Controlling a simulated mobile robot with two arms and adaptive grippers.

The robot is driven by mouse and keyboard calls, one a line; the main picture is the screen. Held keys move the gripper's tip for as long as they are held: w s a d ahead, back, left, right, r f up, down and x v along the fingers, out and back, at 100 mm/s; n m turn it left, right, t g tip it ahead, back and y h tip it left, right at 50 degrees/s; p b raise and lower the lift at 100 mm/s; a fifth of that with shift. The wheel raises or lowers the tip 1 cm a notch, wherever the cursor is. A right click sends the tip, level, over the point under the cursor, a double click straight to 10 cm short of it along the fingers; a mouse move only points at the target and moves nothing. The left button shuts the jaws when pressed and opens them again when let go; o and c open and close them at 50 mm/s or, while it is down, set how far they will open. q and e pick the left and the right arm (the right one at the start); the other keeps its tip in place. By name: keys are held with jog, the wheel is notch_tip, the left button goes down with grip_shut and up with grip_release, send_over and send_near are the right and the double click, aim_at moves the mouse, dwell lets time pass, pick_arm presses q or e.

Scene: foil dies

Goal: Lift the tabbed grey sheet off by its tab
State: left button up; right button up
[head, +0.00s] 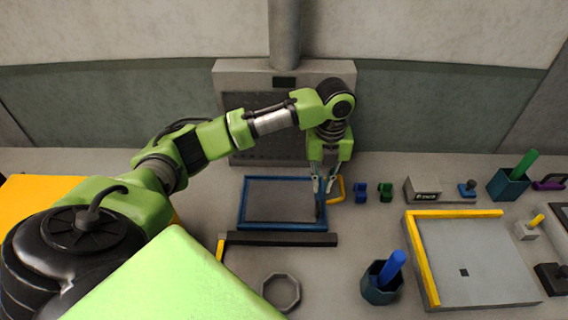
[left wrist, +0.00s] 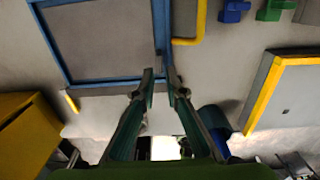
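A grey sheet (head: 278,199) lies inside a blue rectangular frame (head: 283,226) on the bench. In the left wrist view the sheet (left wrist: 100,38) and frame (left wrist: 55,45) fill the upper left. I cannot make out a distinct tab; a dark blue piece (head: 321,208) stands at the frame's right side, partly behind my fingers. My left gripper (head: 323,190) points down at that side, its fingertips slightly apart. In the left wrist view its fingertips (left wrist: 161,76) show a narrow gap near the frame's lower right corner. Contact is unclear. My right gripper is not in view.
A dark bar (head: 285,239) lies in front of the frame, and a yellow bracket (head: 336,190) sits beside it. A grey plate (head: 470,262) with yellow edging, a cup (head: 380,284), an octagonal ring (head: 281,292) and small blocks (head: 385,192) occupy the bench.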

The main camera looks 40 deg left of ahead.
aim_at(318, 201)
pick_arm(q)
notch_tip(318, 201, down, 2)
jog(key=shift+f, duration=0.65)
jog(key=shift+w+a+f+p, duration=0.1)
jog(key=shift+f+p, duration=0.15)
jog(key=shift+p, duration=0.15)
notch_tip(318, 201, down, 4)
jog(key=shift+a+f+p, duration=0.1)
jog(key=shift+p, duration=0.85)
jog(key=shift+f, duration=0.3)
grip_shut()
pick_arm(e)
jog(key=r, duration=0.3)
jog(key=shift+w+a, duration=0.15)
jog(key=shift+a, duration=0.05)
pick_arm(q)
jog(key=shift+r, duration=0.1)
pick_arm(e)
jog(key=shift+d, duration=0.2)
